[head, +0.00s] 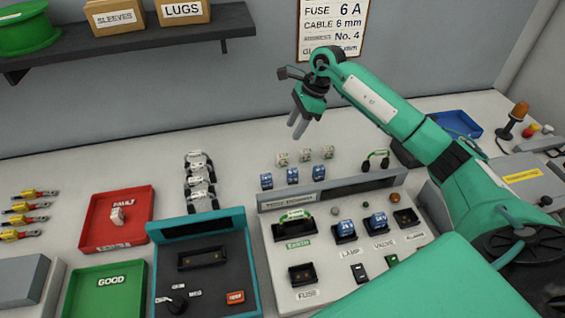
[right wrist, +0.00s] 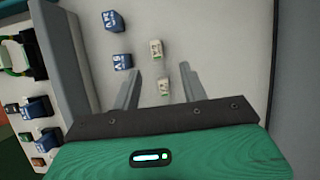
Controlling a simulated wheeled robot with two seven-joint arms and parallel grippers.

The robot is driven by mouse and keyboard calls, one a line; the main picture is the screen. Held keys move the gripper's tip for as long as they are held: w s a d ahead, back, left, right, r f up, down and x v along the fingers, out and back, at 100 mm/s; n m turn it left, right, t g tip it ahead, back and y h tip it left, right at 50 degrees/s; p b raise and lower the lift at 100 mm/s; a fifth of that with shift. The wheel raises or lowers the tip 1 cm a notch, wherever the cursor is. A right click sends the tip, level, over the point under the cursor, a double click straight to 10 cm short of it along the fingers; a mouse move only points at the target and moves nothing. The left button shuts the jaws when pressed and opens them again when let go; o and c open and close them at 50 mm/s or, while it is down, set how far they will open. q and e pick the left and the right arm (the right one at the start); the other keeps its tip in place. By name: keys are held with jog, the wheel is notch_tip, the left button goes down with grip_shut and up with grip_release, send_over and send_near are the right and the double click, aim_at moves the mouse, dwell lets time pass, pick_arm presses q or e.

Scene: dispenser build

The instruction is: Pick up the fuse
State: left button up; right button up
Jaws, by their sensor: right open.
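Several small white blocks with markings (head: 305,156) stand in a row behind the control panel. They look like fuses, but their ratings are too small to read. In the right wrist view one white block (right wrist: 156,50) lies just beyond the fingertips and another white block (right wrist: 163,87) shows between the fingers. My right gripper (head: 296,130) is open and empty, pointing down above and behind the row; it also shows in the right wrist view (right wrist: 160,70). The panel's black FUSE socket (head: 301,275) looks empty. My left gripper is not in view.
Blue blocks (head: 292,176) stand in front of the white row, close to the panel's raised back edge (head: 335,190). A teal-framed tester (head: 250,262) and a green GOOD tray (head: 105,290) are to the left. The bench behind the blocks is clear.

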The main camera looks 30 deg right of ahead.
aim_at(281, 156)
jog(key=p+x, duration=0.1)
jog(key=x, duration=0.5)
jog(key=shift+a+f, duration=0.1)
jog(key=p+x, duration=0.2)
jog(key=x, duration=0.2)
jog(key=shift+s+a+f+p, duration=0.2)
jog(key=shift+s+f+p, duration=0.05)
jog(key=shift+s+p, duration=0.15)
jog(key=shift+a+f, duration=0.1)
jog(key=shift+f, duration=0.25)
jog(key=shift+c, duration=0.4)
grip_shut()
